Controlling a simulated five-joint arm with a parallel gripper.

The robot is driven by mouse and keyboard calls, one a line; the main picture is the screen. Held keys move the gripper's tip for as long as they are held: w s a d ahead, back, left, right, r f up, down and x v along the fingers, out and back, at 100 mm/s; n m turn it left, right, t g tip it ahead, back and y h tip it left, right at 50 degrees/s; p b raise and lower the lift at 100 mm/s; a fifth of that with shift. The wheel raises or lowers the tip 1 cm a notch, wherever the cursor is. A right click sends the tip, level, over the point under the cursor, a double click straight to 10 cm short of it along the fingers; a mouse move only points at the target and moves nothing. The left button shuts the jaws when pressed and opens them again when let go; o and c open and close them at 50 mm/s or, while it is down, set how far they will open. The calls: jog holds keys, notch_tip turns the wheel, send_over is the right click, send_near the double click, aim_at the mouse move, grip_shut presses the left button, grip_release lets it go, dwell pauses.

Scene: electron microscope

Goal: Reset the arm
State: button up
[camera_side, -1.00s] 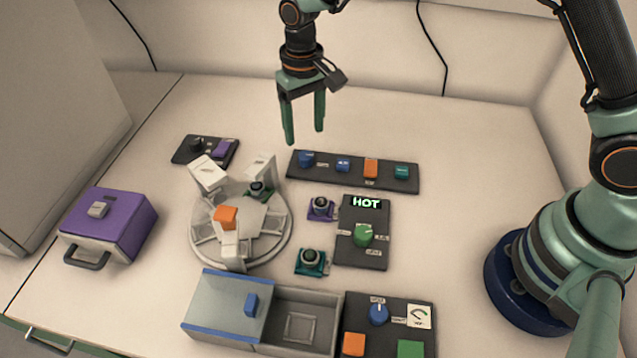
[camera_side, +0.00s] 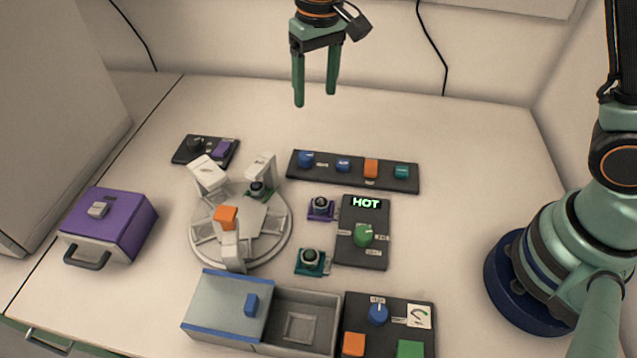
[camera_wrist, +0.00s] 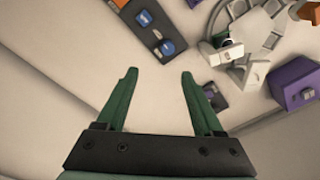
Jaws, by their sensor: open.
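My gripper (camera_side: 315,98) hangs above the back of the table in the side view, its two green fingers pointing down. The fingers are apart with nothing between them. It is raised well clear of the tabletop and of the black panel with knobs (camera_side: 353,171). In the wrist view my gripper (camera_wrist: 158,74) also shows open and empty, with bare table between the fingertips.
A round grey turntable (camera_side: 282,240) with white arms stands left of centre. A purple box (camera_side: 108,223) is at the left. A panel with a lit HOT sign (camera_side: 366,203) is at the centre. The back right table is clear.

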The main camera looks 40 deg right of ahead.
jog(key=s+d+r+t, duration=0.2)
jog(key=s+d+r, duration=0.2)
jog(key=s+d, duration=0.3)
jog(key=s+d+r+t, duration=0.3)
jog(key=s+d+r, duration=0.1)
jog(key=s+d, duration=0.3)
jog(key=shift+s+r, duration=0.2)
jog(key=shift+s, duration=0.55)
